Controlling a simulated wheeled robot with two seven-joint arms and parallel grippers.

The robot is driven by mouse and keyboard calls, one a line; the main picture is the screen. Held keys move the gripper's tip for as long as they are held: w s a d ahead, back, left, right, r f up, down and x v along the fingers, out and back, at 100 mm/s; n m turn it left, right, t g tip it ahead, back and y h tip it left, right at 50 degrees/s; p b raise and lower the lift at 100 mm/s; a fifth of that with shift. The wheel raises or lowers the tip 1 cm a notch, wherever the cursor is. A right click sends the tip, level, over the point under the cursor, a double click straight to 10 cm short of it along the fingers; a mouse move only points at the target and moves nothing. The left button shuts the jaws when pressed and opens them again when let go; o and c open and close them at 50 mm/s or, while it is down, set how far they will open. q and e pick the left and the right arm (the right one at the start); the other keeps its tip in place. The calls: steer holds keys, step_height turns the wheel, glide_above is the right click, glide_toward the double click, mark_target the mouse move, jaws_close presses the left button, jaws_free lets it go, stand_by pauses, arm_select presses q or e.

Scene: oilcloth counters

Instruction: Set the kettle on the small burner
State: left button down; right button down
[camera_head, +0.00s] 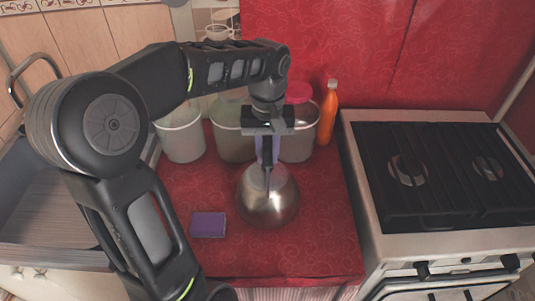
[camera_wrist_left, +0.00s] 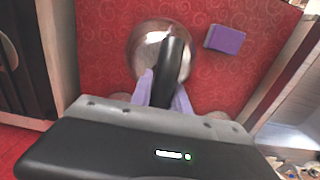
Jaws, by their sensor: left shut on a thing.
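The kettle (camera_head: 268,206) is a round, shiny metal vessel with a dark upright handle, over the red counter left of the stove. It also shows in the left wrist view (camera_wrist_left: 146,45). My left gripper (camera_head: 267,152) is directly above it, shut on the dark handle, with pale purple fingers on both sides of the handle in the wrist view (camera_wrist_left: 168,92). I cannot tell whether the kettle's base touches the counter. The stove has a larger left burner (camera_head: 408,170) and a small burner (camera_head: 487,168) on the right, both bare. My right gripper is not in view.
A purple sponge (camera_head: 208,225) lies left of the kettle. An orange bottle (camera_head: 328,112) and several canisters, one a white bin (camera_head: 181,135), stand behind it. A sink (camera_head: 40,215) is at left. The stove's light edge (camera_head: 362,215) borders the counter.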

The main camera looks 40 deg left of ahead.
arm_select(q)
steer(key=shift+f, duration=0.35)
steer(key=shift+f, duration=0.2)
steer(key=c, duration=1.3)
jaws_free()
steer(key=shift+o, duration=0.2)
